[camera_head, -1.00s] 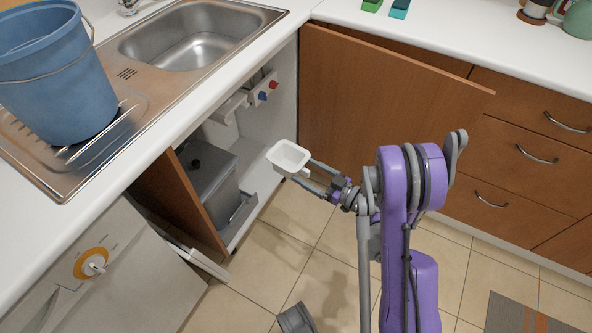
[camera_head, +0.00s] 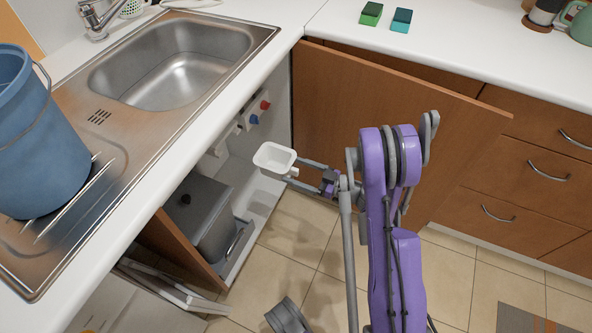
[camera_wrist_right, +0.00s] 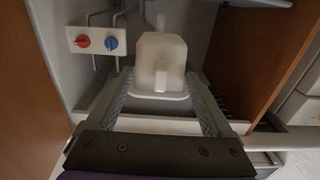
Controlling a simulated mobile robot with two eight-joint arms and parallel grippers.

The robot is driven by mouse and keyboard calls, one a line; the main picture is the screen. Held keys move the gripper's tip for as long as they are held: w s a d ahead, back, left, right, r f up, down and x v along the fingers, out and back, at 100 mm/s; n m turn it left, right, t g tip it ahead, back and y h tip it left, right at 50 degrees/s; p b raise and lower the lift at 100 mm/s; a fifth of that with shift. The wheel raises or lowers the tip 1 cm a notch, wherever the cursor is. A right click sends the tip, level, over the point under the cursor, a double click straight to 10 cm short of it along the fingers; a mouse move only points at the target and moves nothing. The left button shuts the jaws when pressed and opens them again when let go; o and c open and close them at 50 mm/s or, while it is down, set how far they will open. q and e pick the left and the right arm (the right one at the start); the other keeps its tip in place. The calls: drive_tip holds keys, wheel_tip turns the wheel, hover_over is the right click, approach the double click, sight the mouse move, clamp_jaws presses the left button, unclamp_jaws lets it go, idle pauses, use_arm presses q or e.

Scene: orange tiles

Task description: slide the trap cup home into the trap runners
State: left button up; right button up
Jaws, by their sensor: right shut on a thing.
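The white trap cup (camera_head: 274,158) is a small open-topped box with a tab on its near side. My right gripper (camera_head: 294,172) is shut on it and holds it roughly level at the cabinet opening under the sink. In the right wrist view the cup (camera_wrist_right: 160,60) sits between the two finger ends. A pale ledge (camera_head: 222,140) under the sink may be the trap runners; the cup looks apart from it. The runners cannot be made out clearly.
A grey bin (camera_head: 205,215) stands in the cabinet below. Red and blue valve knobs (camera_head: 254,119) are on the cabinet's inner wall. An open brown door (camera_head: 390,110) stands right of the opening. A blue bucket (camera_head: 35,150) is on the drainboard.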

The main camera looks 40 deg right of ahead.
sight(264, 159)
drive_tip(key=shift+p+x, duration=0.35)
drive_tip(key=shift+x, duration=9.2)
drive_tip(key=shift+f, duration=0.1)
drive_tip(key=o, duration=1.6)
drive_tip(key=shift+s+d, duration=0.1)
